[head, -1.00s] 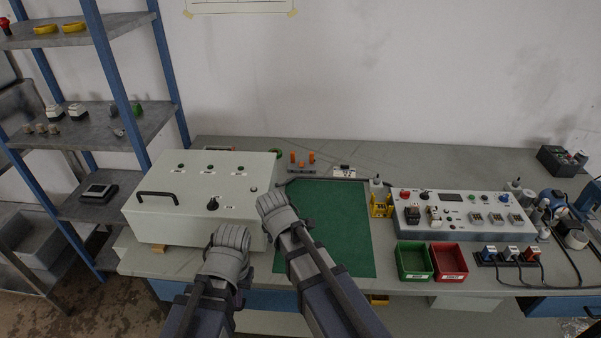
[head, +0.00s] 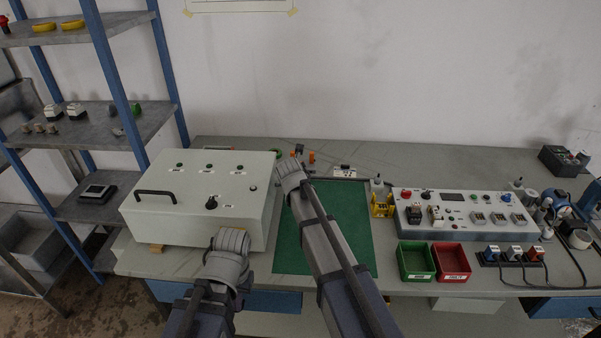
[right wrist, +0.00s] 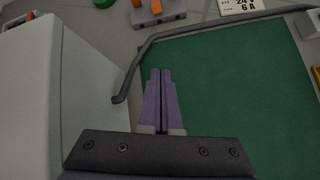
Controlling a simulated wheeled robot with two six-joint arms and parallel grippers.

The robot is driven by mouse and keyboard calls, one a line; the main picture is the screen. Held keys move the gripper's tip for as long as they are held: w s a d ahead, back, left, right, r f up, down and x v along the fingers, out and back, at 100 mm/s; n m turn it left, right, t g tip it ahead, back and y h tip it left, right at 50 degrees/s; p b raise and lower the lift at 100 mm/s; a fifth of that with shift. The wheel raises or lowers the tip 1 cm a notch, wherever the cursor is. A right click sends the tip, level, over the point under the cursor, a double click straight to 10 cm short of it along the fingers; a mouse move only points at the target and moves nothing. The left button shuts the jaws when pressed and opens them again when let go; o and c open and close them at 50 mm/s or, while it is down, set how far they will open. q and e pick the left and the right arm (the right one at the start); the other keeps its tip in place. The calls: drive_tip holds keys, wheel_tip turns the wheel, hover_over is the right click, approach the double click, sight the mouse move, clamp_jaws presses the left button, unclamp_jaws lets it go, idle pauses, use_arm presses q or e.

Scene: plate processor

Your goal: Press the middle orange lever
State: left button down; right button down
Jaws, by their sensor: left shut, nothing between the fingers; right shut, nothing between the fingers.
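The orange levers stand on a small grey block at the back of the bench, partly hidden in the head view by my right gripper (head: 292,165). One lever (head: 311,157) shows to the right of my gripper there. In the right wrist view the grey block (right wrist: 160,19) is at the top edge, with an orange lever (right wrist: 156,6) on it, cut off by the frame. My right gripper (right wrist: 161,72) is shut and empty over the green mat (right wrist: 230,80), with its tips short of the block. My left gripper (head: 231,238) is shut at the front of the white box.
The white box (head: 165,215) with a handle and knob stands left of the mat. A grey bar (right wrist: 185,30) runs along the mat's back edge. A control panel (head: 465,226), green bin (head: 414,262) and red bin (head: 450,262) stand right. The mat is clear.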

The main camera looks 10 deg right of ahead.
drive_tip(key=w+n, duration=0.1)
drive_tip(key=w+d+n, duration=0.1)
drive_tip(key=w+d+r+n+t, duration=0.1)
drive_tip(key=w, duration=0.1)
drive_tip(key=shift+r+n, duration=0.1)
drive_tip(key=shift+n, duration=0.2)
drive_tip(key=shift+w, duration=0.1)
drive_tip(key=b+x, duration=0.6)
drive_tip(key=x, duration=0.4)
drive_tip(key=shift+d+b, duration=0.15)
drive_tip(key=shift+b, duration=0.25)
drive_tip(key=shift+r, duration=0.1)
